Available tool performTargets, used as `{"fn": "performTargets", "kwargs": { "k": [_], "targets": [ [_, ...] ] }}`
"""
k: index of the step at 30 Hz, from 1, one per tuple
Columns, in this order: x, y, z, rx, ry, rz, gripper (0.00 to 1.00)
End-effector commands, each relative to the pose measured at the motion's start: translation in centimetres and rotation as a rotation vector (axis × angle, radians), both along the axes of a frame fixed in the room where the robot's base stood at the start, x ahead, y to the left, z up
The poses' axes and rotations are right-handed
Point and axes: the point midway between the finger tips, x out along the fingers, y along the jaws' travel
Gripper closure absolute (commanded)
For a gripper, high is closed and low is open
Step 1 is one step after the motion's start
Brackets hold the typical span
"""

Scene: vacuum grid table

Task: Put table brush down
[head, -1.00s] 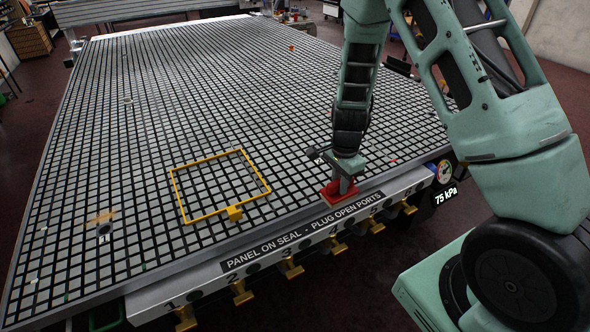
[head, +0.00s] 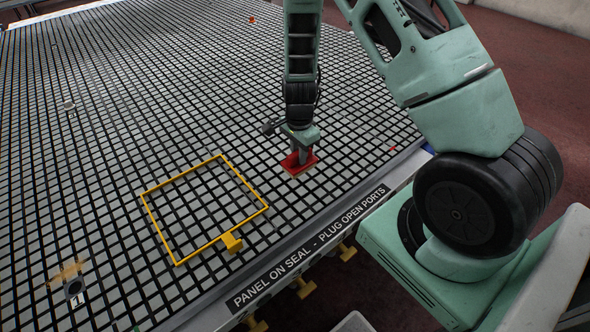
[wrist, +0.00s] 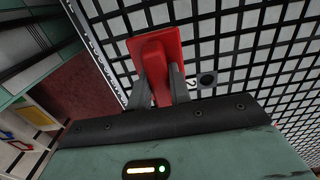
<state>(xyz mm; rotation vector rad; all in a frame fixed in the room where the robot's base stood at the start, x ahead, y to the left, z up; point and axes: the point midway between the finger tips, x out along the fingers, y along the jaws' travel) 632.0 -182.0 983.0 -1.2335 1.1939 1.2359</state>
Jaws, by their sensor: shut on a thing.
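The table brush (head: 299,162) is red, with a flat, wide base and a narrower grip. My gripper (head: 301,152) is shut on its grip and points down over the grid table (head: 350,150), inward from the front edge. In the wrist view the brush (wrist: 152,47) sits between the two grey fingers of my gripper (wrist: 162,84), with its base against the grid behind. Its underside is hidden, so I cannot tell whether it touches the surface or hovers just above it.
A yellow square frame (head: 180,184) with a yellow block (head: 232,242) lies left of the brush. A black port marked 1 (head: 74,288) and a tan patch (head: 68,271) are at lower left. Yellow handles (head: 304,288) line the front edge. Grid behind the brush is mostly clear.

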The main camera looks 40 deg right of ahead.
Motion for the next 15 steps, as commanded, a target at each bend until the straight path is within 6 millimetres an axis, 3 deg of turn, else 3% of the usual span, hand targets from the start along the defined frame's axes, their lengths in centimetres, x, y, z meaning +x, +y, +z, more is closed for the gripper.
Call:
{"fn": "performTargets", "kwargs": {
  "k": [15],
  "targets": [
    [0.0, 0.0, -5.7, 0.001, 0.001, -0.002, 1.0]
  ]
}}
